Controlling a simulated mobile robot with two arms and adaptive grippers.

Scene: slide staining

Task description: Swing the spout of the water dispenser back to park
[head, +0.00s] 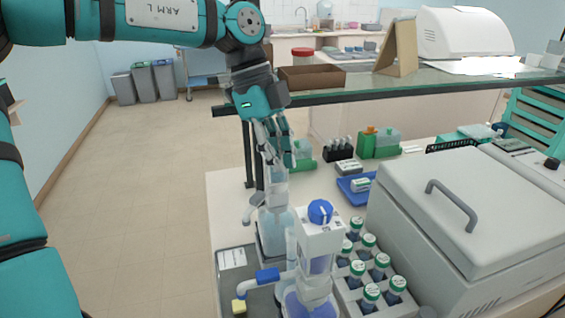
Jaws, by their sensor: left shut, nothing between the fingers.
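Two bottle-top dispensers stand on a dark tray (234,283) at the near left of the bench. The rear dispenser (272,228) has a clear bottle and a pale head, and its grey spout (254,208) sticks out to the left. The front dispenser (318,250) has a blue knob, and its spout (268,276) has a blue sleeve and a yellowish tip pointing left. I cannot tell from labels which one holds water. My left gripper (272,158) points down, shut and empty, at the top of the rear dispenser; contact is unclear. It partly hides that dispenser's head.
A rack of several capped bottles (369,272) stands right of the front dispenser, beside a big grey lidded box (470,215). A blue tray (351,190) and green boxes (378,143) lie behind. A glass shelf (390,89) crosses above. The floor at left is clear.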

